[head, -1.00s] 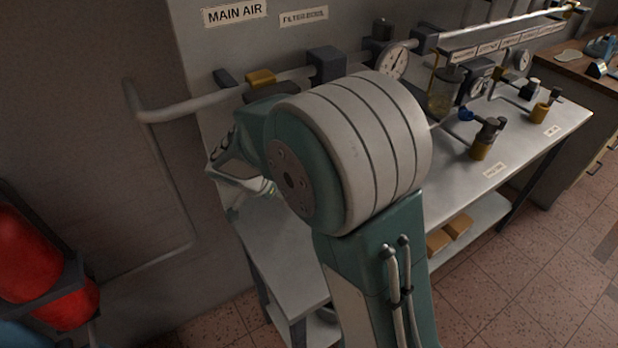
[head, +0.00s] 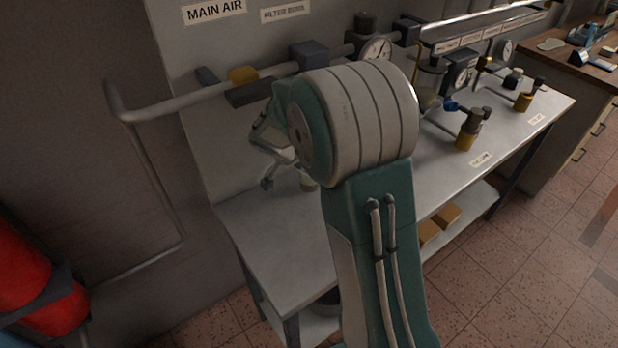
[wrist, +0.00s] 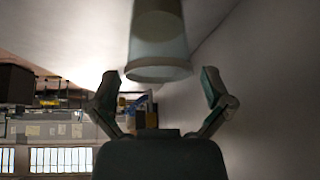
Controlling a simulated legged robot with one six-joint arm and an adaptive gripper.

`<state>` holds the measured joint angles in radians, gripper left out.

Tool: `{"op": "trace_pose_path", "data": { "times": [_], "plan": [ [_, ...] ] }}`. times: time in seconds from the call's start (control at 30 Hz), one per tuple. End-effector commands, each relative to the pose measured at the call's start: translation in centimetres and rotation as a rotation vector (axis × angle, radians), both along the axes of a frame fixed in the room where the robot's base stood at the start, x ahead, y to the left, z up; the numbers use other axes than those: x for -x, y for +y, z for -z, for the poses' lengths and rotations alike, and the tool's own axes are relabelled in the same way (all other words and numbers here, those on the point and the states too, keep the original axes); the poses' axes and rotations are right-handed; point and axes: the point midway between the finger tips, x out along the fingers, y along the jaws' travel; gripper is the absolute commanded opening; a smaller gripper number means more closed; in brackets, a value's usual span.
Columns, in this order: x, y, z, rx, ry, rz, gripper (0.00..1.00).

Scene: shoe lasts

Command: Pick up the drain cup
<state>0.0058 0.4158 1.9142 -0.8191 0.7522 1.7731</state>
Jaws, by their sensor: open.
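The drain cup (wrist: 158,40), a pale, greenish tapered cup with a round rim, shows at the top centre of the wrist view. My gripper (wrist: 160,92) is open, with one finger on each side of the picture. The cup's rim end appears between the fingers, with gaps on both sides and no visible contact. In the head view my gripper (head: 264,157) is over the left part of the bench, partly hidden by my arm. A small pale piece (head: 308,183) shows just under my arm there, perhaps the cup; most of it is hidden.
The metal bench (head: 265,240) has clear surface at its front left. A grey pipe (head: 190,102) with valves runs along the wall behind. Gauges and a yellow-based fitting (head: 466,140) stand to the right.

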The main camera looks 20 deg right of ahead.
Motion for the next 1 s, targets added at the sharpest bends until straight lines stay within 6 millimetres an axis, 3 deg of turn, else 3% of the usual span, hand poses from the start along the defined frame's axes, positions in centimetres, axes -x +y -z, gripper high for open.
{"op": "trace_pose_path", "data": {
  "times": [0.2,0.47,0.6,0.63,0.73,0.77,1.0],
  "plan": [
    [-0.6,-1.7,2.9,-0.001,0.004,0.002,1.0],
    [-0.8,-1.9,3.3,-0.001,-0.001,0.0,1.0],
    [-0.7,-1.9,3.3,0.0,-0.001,0.001,0.38],
    [-0.7,-1.9,3.3,-0.001,0.0,0.001,0.3],
    [-0.8,-1.9,3.3,-0.001,0.0,0.001,0.3],
    [-0.8,-1.9,3.3,-0.001,0.0,0.0,0.22],
    [-0.8,-1.8,3.3,-0.001,0.001,0.001,0.22]
  ]
}}
